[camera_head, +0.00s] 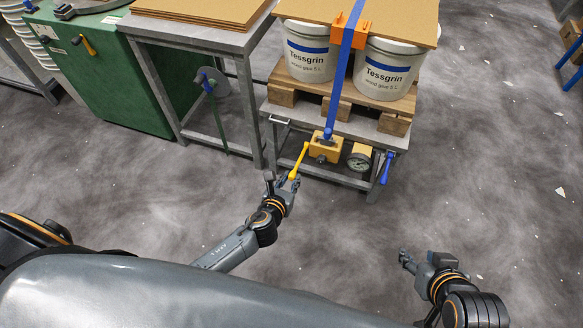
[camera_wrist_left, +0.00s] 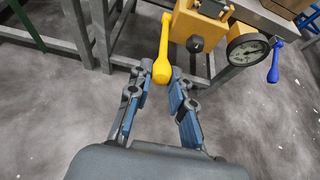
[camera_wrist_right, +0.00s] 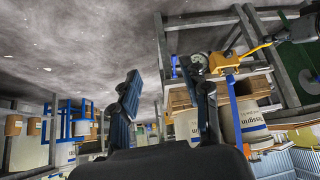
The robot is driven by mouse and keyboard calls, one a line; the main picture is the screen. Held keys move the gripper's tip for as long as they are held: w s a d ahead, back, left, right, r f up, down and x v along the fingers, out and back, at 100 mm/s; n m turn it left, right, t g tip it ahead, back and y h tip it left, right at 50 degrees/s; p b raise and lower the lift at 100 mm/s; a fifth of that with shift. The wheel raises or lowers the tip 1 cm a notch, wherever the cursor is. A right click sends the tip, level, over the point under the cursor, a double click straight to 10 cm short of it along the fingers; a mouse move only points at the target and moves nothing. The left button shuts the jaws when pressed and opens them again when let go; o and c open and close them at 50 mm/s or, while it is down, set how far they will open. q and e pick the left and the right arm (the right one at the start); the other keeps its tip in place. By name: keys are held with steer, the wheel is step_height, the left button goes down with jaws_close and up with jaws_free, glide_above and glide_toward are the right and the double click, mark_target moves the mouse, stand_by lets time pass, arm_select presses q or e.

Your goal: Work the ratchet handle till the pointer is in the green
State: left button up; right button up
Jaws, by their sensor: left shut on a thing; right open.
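The yellow ratchet handle (camera_head: 299,160) slopes down toward me from the yellow ratchet box (camera_head: 325,147) at the front of the low metal stand. My left gripper (camera_head: 290,180) is shut on its lower end; in the left wrist view the rounded yellow grip (camera_wrist_left: 162,70) shows between the fingers. A round dial gauge (camera_head: 359,161) sits just right of the ratchet box and also shows in the left wrist view (camera_wrist_left: 247,49). Its pointer is too small to read against any green zone. My right gripper (camera_head: 406,262) is open and empty above the floor, away from the stand.
A blue strap (camera_head: 345,75) runs from the ratchet over a board on two Tessgrin pails (camera_head: 382,73), which stand on a wooden pallet (camera_head: 300,85). A blue-handled lever (camera_head: 386,168) hangs at the stand's right. A metal table (camera_head: 205,35) stands left.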

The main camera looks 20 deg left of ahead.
arm_select(q)
steer(key=shift+w+r+p, duration=0.3)
steer(key=shift+r+p, duration=0.1)
steer(key=shift+r, duration=0.2)
steer(key=r+p, duration=0.2)
steer(key=shift+w+r+p, duration=0.25)
steer(key=shift+w+p, duration=0.1)
steer(key=shift+w, duration=0.1)
jaws_close()
arm_select(e)
steer(key=s+d+f+g+h, duration=0.1)
steer(key=s+d+g, duration=0.1)
steer(key=s, duration=0.4)
steer(key=shift+g, duration=0.9)
steer(key=shift+s+f, duration=0.1)
arm_select(q)
steer(key=o, duration=1)
jaws_free()
